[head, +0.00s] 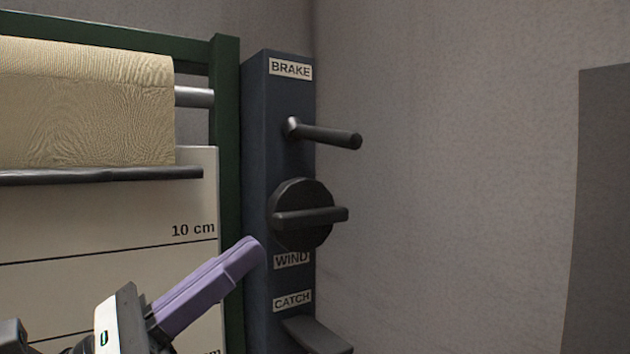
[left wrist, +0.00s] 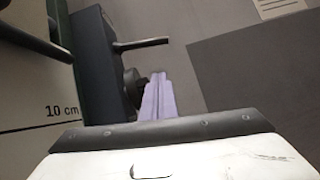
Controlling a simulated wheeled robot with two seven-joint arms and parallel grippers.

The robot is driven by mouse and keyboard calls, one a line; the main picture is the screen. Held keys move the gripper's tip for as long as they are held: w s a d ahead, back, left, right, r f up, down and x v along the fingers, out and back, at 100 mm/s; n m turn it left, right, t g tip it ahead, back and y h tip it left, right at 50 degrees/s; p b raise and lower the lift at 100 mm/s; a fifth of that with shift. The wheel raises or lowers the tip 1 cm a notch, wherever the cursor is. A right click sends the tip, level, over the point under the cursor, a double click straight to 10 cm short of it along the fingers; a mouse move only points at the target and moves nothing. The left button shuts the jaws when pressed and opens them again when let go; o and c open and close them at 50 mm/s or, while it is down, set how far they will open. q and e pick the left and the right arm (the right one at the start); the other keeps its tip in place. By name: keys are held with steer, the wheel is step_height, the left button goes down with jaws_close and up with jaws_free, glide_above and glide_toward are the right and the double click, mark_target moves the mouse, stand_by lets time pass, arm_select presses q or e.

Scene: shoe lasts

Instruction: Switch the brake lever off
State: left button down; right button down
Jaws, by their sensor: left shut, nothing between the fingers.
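The brake lever (head: 325,135) is a dark rod sticking out to the right from the dark blue post (head: 255,170), just under the BRAKE label (head: 290,69). In the left wrist view the lever (left wrist: 142,44) juts out from the top of the post (left wrist: 98,65). My left gripper (head: 252,252), with purple fingers, is shut and empty. It is below and left of the lever, in front of the post near the WIND label, and apart from the lever. In the left wrist view its fingers (left wrist: 158,85) point up towards the knob area. My right gripper is not in view.
A round black WIND knob (head: 300,214) sits below the lever, and a dark CATCH piece (head: 318,336) juts out lower down. A green frame (head: 228,120) with a roll of tan material (head: 85,105) stands left. The space right of the post is clear before a grey wall.

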mark_target(321, 135)
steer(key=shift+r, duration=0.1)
